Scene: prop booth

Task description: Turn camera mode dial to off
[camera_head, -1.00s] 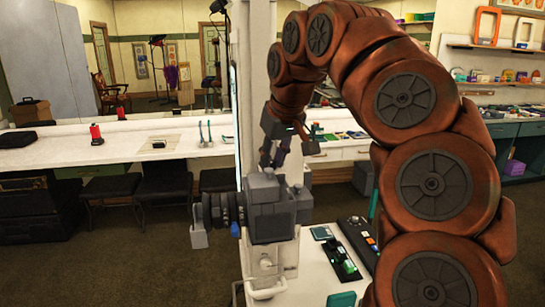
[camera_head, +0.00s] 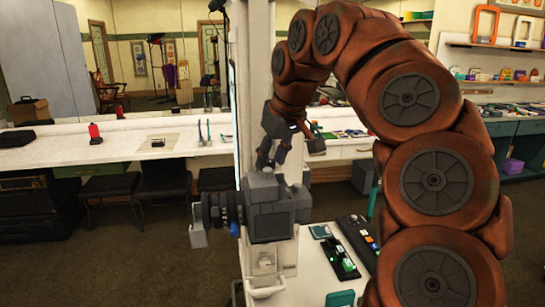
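The camera (camera_head: 268,207) is a grey boxy body with a dark ringed lens pointing left, mounted over the white stand near the middle of the head view. Small blocks stand on its top, and a mode dial cannot be told apart from them at this size. My gripper (camera_head: 272,155) hangs just above the camera's top at the end of my rust-brown arm. Its dark fingers point down and look spread apart, with nothing visible between them. Whether a finger touches the camera cannot be told.
A white upright post (camera_head: 255,100) stands right behind the camera. A white table (camera_head: 312,280) at lower right holds a dark control panel (camera_head: 341,258) and small boxes. A long white counter (camera_head: 110,150) with a red spool (camera_head: 95,134) runs along the back, with dark chairs under it.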

